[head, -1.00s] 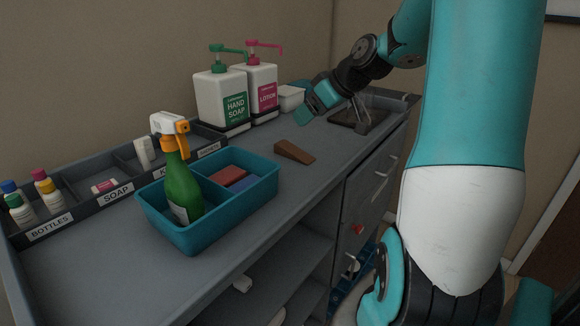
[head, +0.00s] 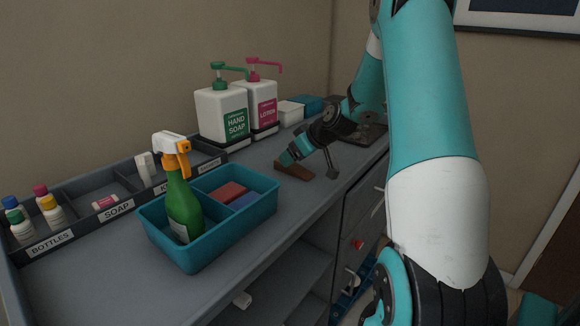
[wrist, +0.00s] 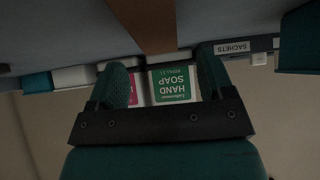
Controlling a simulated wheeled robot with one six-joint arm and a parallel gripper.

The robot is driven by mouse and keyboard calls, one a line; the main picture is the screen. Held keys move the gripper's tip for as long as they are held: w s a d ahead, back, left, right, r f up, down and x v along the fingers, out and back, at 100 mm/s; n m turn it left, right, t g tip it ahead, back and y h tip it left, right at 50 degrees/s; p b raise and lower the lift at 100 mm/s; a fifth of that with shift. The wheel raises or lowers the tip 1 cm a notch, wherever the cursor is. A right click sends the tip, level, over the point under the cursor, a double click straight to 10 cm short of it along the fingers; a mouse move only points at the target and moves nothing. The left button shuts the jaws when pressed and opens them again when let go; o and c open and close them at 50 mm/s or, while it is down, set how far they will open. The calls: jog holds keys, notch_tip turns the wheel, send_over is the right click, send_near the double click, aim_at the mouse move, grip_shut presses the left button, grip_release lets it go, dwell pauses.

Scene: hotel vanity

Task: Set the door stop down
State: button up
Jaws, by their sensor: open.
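The door stop (head: 296,172) is a brown wedge lying on the grey counter, right of the teal caddy. My gripper (head: 285,160) is low over its left end, with the fingers close to it. In the wrist view, the door stop (wrist: 145,27) shows as a brown strip at the top, beyond the spread fingertips of my gripper (wrist: 163,58). My gripper is open. Whether a finger touches the wedge I cannot tell, and part of the wedge is hidden by the gripper.
The teal caddy (head: 165,240) holds a green spray bottle (head: 183,205) and sponges. Hand soap (head: 222,115) and lotion (head: 262,105) pump bottles stand behind. A labelled organiser (head: 85,222) runs along the wall. The counter's front edge is near on the right.

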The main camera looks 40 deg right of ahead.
jog(key=p+x, duration=0.1)
jog(key=x, duration=0.3)
jog(key=shift+w+f, duration=0.1)
jog(key=shift+w, duration=0.05)
jog(key=c, duration=1.1)
